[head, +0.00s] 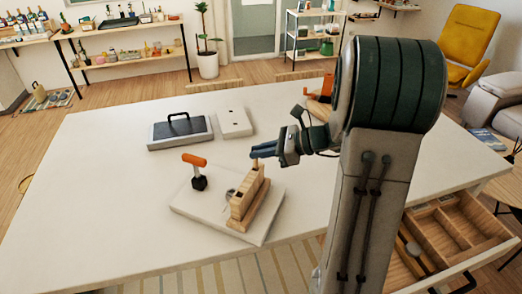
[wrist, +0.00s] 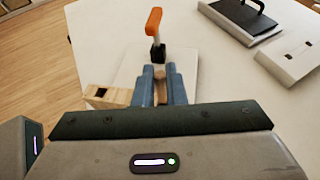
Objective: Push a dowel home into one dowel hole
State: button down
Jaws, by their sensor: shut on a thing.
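My gripper (head: 262,152) is shut on a small wooden dowel (head: 255,164), which stands out below the blue fingertips. The dowel also shows between the fingers in the wrist view (wrist: 161,72). The light wooden block (head: 247,198) stands upright on a pale square board (head: 195,208) on the table. The gripper is at the far end of the block, above it in the head view. Dark holes show on the block's top; one shows in the wrist view, where the block (wrist: 104,96) is left of the fingers. I cannot tell whether the dowel touches the block.
An orange-handled clamp (head: 197,170) stands on the board left of the block. A dark case with a handle (head: 180,131) and a white box (head: 234,121) lie further back on the white table (head: 100,200). An open drawer (head: 450,240) is at the right. The table's left side is clear.

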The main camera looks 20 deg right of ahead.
aim_at(261, 169)
jog(key=shift+f+b, duration=1.05)
jog(key=shift+f, duration=0.45)
jog(key=c, duration=1.4)
grip_release()
jog(key=b+v, duration=0.1)
jog(key=v, duration=1.3)
jog(key=shift+b, duration=0.3)
jog(key=shift+a+f, duration=0.1)
jog(key=shift+f, duration=0.05)
